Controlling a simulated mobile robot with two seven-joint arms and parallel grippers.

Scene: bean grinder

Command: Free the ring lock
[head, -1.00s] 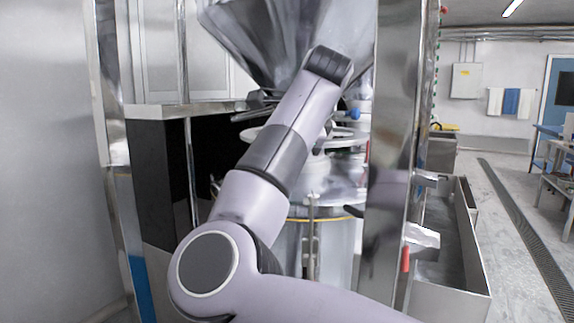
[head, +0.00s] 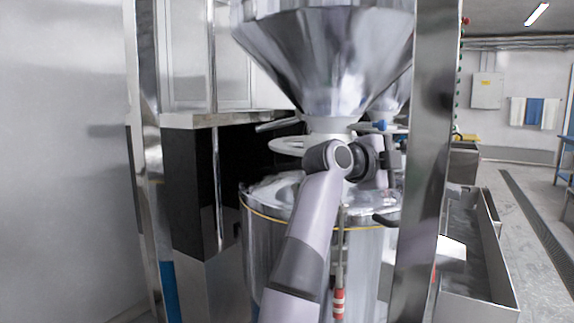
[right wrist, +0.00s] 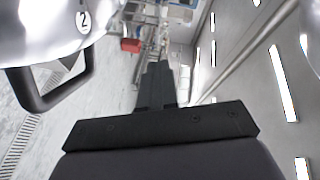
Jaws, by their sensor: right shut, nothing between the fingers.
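A white ring (head: 287,146) surrounds the neck below the steel hopper (head: 325,50), partly hidden by my right arm. A lever with a blue knob (head: 378,126) sticks out to the right at the neck. I cannot tell whether the ring is locked. My right gripper (right wrist: 158,70) is shut and empty in the right wrist view. In the head view its wrist is in front of the neck, above the drum lid, and its fingertips are not clear. My left gripper is not in view.
The steel drum (head: 262,225) stands under the hopper, with a dark handle (head: 386,219) at its right. A steel post (head: 425,150) stands close on the right. In the right wrist view a black handle (right wrist: 84,84) is near the gripper's left. Open floor lies far right.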

